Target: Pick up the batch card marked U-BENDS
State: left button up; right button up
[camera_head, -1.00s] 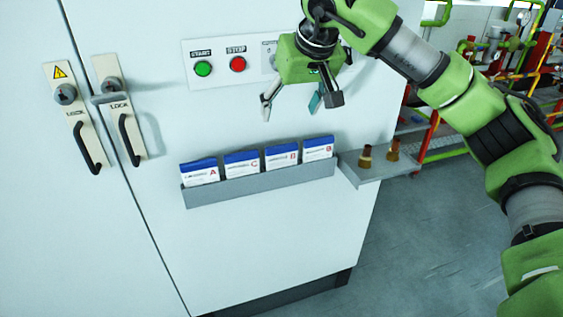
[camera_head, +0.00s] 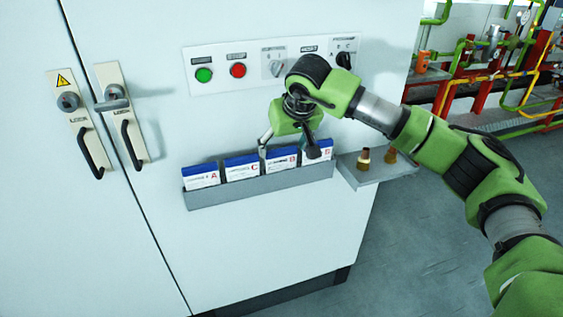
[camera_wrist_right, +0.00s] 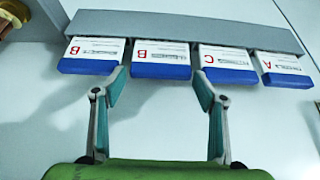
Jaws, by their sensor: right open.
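Several white batch cards with blue top edges stand in a row in a grey rack (camera_head: 262,184) on the cabinet front. In the head view they are card A (camera_head: 200,178), card C (camera_head: 241,169), a third card (camera_head: 281,161) and a fourth at the right, partly hidden by a finger. The small print is too blurred to tell which says U-BENDS. My right gripper (camera_head: 289,150) is open and empty just above the third card. In the right wrist view its fingertips (camera_wrist_right: 160,88) are either side of that card (camera_wrist_right: 160,62), not closed on it. My left gripper is out of view.
A control panel (camera_head: 218,70) with green and red buttons and knobs sits above the rack. A small shelf (camera_head: 375,172) with brass-coloured fittings (camera_head: 364,158) juts out to its right. Door handles (camera_head: 131,146) are at the left. The cabinet front below the rack is clear.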

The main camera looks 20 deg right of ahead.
jog(key=shift+w+f, duration=0.2)
jog(key=shift+f, duration=0.15)
jog(key=c, duration=0.8)
jog(key=shift+r, duration=0.1)
jog(key=shift+c, duration=0.2)
